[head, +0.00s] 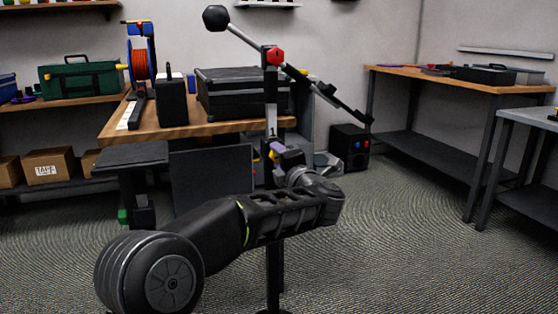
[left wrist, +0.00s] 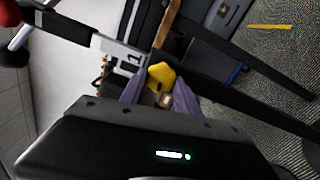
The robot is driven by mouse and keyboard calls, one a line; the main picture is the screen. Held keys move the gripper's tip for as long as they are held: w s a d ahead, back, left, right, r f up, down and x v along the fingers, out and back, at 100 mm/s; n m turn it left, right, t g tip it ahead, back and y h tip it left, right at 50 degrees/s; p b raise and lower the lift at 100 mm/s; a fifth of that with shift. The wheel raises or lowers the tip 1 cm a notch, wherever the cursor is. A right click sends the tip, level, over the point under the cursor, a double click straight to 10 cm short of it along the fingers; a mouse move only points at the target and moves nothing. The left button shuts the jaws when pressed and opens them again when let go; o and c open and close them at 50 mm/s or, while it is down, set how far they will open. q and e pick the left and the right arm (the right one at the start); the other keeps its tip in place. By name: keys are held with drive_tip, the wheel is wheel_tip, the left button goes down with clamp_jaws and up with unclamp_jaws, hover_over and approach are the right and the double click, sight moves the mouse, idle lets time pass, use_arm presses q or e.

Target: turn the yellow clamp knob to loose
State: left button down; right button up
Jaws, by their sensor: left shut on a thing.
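The yellow clamp knob (left wrist: 161,73) shows in the left wrist view, between the purple fingers of my left gripper (left wrist: 159,97). The fingers are shut on it, and their tips cover its sides. In the head view only a small yellow part of the knob (head: 274,155) shows, beside the stand's upright pole (head: 271,119). My left gripper (head: 277,149) is there at the pole, partly hidden by its own wrist. A pale collar marked "1" (left wrist: 131,58) sits next to the knob in the wrist view. The knob's turn angle is hard to tell. My right gripper is out of view.
The stand carries a slanted boom with a red knob (head: 275,57) and a black ball (head: 215,18) at its upper end. A wooden bench (head: 176,132) with a black case (head: 228,94) is behind it. Another bench (head: 470,82) stands right. Open carpet lies between.

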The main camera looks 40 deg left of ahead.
use_arm(q)
drive_tip(key=shift+f, duration=0.1)
drive_tip(key=c, duration=0.9)
unclamp_jaws()
drive_tip(key=p+v, duration=0.2)
drive_tip(key=v, duration=0.5)
drive_tip(key=shift+s+d, duration=0.2)
drive_tip(key=shift+d, duration=0.2)
